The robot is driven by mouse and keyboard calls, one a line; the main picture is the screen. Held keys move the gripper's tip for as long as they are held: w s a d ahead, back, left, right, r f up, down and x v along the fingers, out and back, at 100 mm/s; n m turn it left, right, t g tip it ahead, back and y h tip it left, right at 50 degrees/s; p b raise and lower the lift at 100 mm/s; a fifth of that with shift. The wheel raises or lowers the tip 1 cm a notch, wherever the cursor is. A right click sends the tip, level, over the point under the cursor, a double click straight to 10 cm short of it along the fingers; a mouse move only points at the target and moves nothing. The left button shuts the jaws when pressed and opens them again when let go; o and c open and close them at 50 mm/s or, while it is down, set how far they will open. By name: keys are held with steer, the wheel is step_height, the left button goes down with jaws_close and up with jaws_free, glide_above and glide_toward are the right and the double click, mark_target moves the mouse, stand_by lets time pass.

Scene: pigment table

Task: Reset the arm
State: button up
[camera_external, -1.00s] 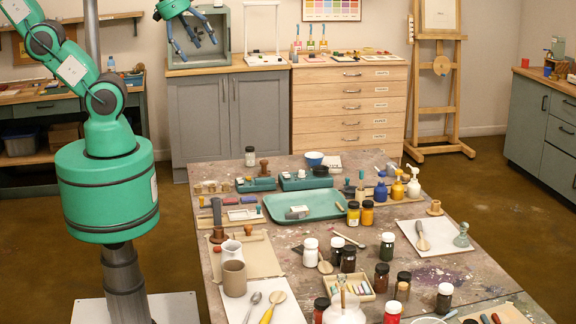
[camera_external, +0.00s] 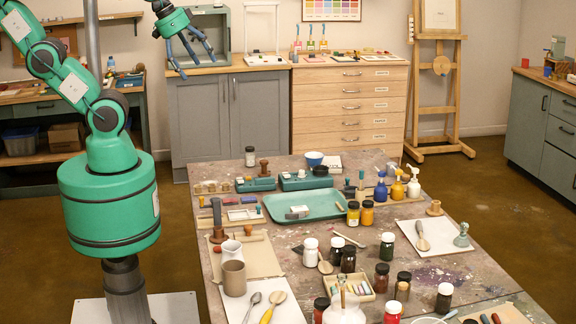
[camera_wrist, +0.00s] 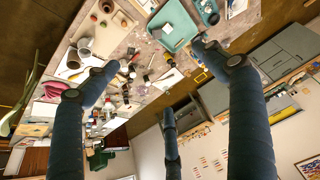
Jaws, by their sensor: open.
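My gripper (camera_external: 193,54) hangs in the air at the top of the external view, in front of the grey cabinet and above the far left of the table. Its dark blue fingers are spread open and point down, with nothing between them. In the wrist view the fingers (camera_wrist: 160,100) frame the table from above, and no object is held. My green arm rises at the left of the external view.
The worktable (camera_external: 216,276) is crowded with jars, a green tray (camera_external: 275,213), spoons and bottles. Behind stand a grey cabinet (camera_external: 200,120), a wooden drawer chest (camera_external: 330,105) and an easel (camera_external: 440,100). The air around my gripper is free.

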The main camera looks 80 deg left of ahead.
step_height(320, 180, down, 3)
steer(key=shift+r+b, duration=0.1)
steer(key=shift+b, duration=0.9)
